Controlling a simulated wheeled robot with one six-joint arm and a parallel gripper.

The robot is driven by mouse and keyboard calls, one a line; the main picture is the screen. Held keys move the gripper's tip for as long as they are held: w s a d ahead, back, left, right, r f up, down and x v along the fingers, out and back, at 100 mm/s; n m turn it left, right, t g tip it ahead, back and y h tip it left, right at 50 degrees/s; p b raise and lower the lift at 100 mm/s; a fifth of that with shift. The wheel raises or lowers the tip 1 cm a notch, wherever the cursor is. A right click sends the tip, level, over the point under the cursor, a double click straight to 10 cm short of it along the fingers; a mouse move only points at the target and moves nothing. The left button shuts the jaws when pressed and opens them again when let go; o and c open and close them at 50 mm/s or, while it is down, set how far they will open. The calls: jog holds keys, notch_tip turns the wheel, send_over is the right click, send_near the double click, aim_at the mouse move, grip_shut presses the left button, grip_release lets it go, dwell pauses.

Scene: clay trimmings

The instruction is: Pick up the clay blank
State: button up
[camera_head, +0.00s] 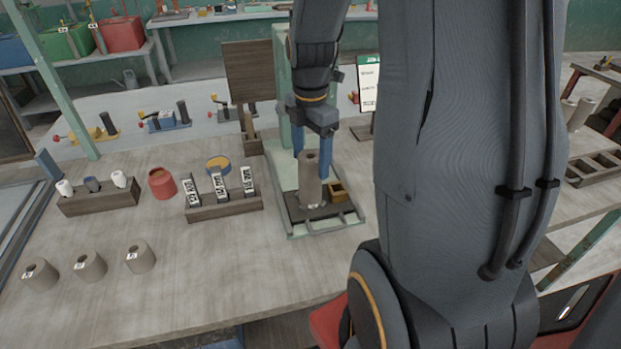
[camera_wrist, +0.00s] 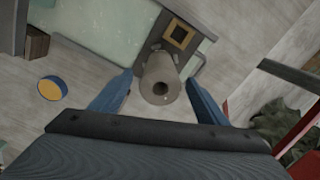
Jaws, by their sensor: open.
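The clay blank (camera_head: 311,180) is a grey-brown cylinder with a hole in its top. It stands upright on a dark plate on the pale green stand (camera_head: 283,217). My gripper (camera_head: 313,155) is above and around it, pointing down, with its blue fingers apart. In the wrist view the blank (camera_wrist: 160,78) shows between the two open fingertips of my gripper (camera_wrist: 157,85), with a visible gap on each side. Whether the fingers reach beside its body or only its top is hard to tell.
A small yellow-brown square block (camera_head: 338,191) stands right beside the blank on the plate. Three grey cylinders (camera_head: 90,265) stand front left. A wooden rack with labelled pieces (camera_head: 226,211), a red pot (camera_head: 161,183) and a yellow-topped blue dish (camera_head: 218,164) stand to the left.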

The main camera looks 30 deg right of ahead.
aim_at(310, 180)
jog(key=shift+a+f+p, duration=0.1)
jog(key=shift+f+p, duration=0.6)
jog(key=shift+f, duration=1.5)
jog(key=c, duration=1.6)
jog(key=shift+r, duration=0.1)
